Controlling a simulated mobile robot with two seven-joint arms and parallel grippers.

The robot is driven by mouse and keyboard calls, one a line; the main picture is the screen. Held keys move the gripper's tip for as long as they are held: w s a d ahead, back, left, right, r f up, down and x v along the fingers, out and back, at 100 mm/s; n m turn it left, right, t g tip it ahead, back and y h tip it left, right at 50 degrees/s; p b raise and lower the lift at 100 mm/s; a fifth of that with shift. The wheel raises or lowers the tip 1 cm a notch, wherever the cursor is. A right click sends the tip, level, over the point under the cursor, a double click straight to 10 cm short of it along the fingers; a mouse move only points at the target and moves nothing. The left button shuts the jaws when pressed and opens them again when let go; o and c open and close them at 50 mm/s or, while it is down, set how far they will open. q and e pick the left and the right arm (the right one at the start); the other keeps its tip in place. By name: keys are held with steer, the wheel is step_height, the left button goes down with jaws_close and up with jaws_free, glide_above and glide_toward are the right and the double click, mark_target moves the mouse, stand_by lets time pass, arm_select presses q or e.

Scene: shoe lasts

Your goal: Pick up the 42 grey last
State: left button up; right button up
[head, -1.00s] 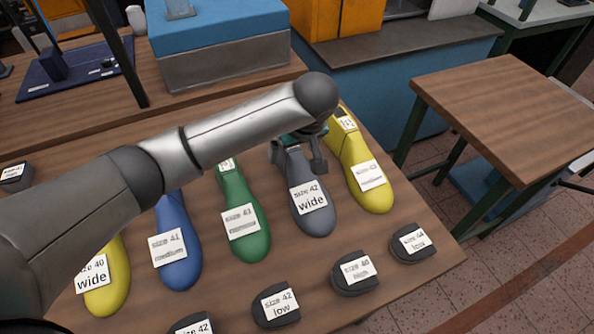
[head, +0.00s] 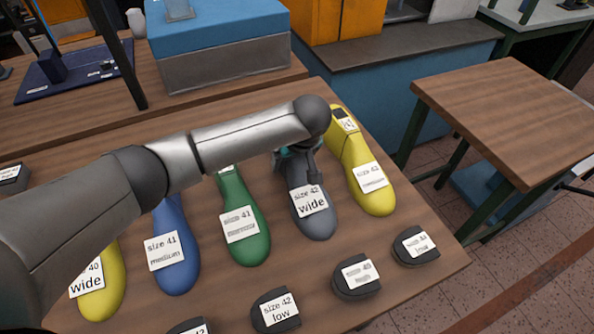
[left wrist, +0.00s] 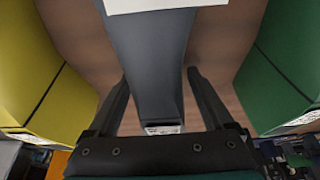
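The grey last (head: 314,222), with a white label reading "size 42 wide", lies on the wooden table between a green last and a yellow last. My left gripper (head: 298,160) is at its far end, partly hidden by my arm. In the left wrist view the grey last (left wrist: 152,55) runs between the two fingers of my left gripper (left wrist: 157,77). The fingers stand apart on either side of it, with a visible gap at the right finger. My right gripper is not in view.
The green last (head: 246,218) and the yellow last (head: 373,190) lie close on either side. A blue last (head: 175,250) and another yellow last (head: 97,295) are further left. Several dark labelled heel pieces, one reading "size 42 low" (head: 275,311), line the front edge.

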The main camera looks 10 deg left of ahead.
arm_select(q)
jaws_close()
stand_by(0.5)
